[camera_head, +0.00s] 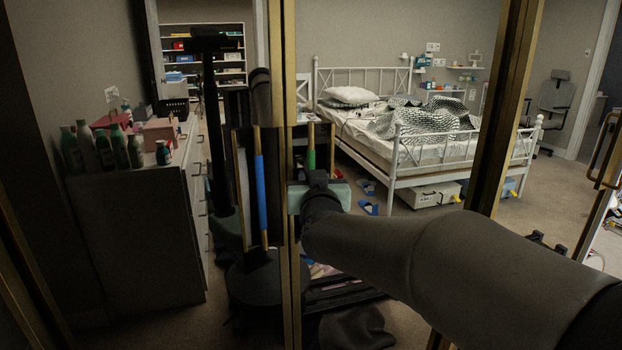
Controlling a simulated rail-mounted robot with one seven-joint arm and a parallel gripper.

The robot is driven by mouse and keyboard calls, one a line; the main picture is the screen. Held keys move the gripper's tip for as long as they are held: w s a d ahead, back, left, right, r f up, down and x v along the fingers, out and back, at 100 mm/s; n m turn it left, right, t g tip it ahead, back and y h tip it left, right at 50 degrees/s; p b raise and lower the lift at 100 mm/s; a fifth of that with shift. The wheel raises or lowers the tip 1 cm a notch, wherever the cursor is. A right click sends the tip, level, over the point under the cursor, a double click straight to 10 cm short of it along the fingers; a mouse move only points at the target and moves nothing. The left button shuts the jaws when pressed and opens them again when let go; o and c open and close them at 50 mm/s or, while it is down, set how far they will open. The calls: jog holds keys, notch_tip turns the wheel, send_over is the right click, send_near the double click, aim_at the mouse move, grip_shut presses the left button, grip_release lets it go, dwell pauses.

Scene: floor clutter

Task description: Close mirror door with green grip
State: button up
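The mirror door with the green grip is the gold-framed panel right of the centre posts; a point on its glass is mirror door (440,225). A bed and room show in its glass. The green grip (311,150) is a short upright sleeve on a gold handle near the panel's left edge. My gripper (317,178) is at the handle's lower part, just under the green grip. Its pale green body shows, but the wrist hides the fingertips, so I cannot tell whether they are open or shut, or touching the handle.
Left of the centre gold posts (284,80), another mirror panel has a handle with a blue grip (262,190). A dresser (130,235) with bottles shows at the left. Another gold handle (606,160) is at the right edge. My dark arm covers the lower right.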

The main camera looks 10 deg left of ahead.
jog(key=p+v, duration=0.2)
jog(key=v, duration=1.5)
jog(key=shift+s, duration=0.25)
